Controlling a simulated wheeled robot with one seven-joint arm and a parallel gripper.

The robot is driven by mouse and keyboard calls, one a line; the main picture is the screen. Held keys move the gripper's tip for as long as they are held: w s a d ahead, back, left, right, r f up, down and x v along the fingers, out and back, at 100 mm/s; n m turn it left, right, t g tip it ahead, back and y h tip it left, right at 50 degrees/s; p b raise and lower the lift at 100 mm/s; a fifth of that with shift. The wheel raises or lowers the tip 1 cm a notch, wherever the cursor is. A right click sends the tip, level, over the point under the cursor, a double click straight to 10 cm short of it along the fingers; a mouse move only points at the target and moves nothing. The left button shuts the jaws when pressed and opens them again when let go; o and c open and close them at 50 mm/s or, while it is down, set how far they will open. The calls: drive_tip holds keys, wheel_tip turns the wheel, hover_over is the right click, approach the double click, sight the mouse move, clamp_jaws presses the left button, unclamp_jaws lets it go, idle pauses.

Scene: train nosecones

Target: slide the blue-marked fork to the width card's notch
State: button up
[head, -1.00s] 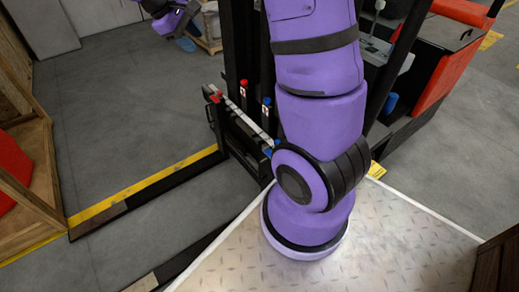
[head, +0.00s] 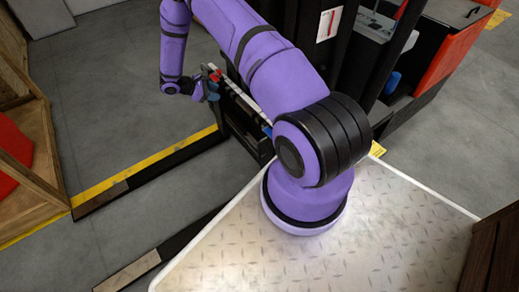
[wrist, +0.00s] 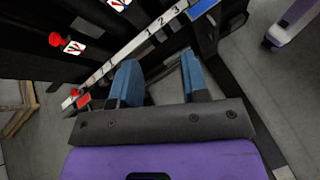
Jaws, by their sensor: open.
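My gripper (head: 207,90) is at the fork carriage's left end in the head view, its blue fingers apart. In the wrist view the open gripper (wrist: 160,78) has nothing clearly between its fingers, with a white numbered scale (wrist: 150,45) just beyond. A blue mark (wrist: 200,8) is on the scale's upper right and a red mark (wrist: 82,101) on its lower left. In the head view the nearer fork (head: 128,271) reaches toward the lower left; its blue marking is mostly hidden by my arm. The farther fork (head: 150,172) lies beside the yellow line. A white card (head: 327,24), too small to read, is on the mast.
A red knob (wrist: 56,40) and small arrow labels are by the scale. A wooden crate (head: 40,130) stands at left. A metal tread plate (head: 390,230) lies below my arm. The floor (head: 110,90) between crate and carriage is open.

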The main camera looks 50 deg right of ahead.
drive_tip(key=s+d+f+n+h, duration=0.1)
drive_tip(key=s+f, duration=0.1)
drive_tip(key=f, duration=0.6)
drive_tip(key=s+f+n, duration=0.1)
drive_tip(key=s+f, duration=0.2)
drive_tip(key=f, duration=0.6)
drive_tip(key=n+h, duration=0.1)
drive_tip(key=n, duration=0.1)
hover_over(260, 157)
drive_tip(key=f, duration=1.6)
drive_tip(key=shift+w+d+f, duration=0.25)
drive_tip(key=shift+w+f, duration=0.1)
drive_tip(key=shift+w, duration=0.05)
clamp_jaws()
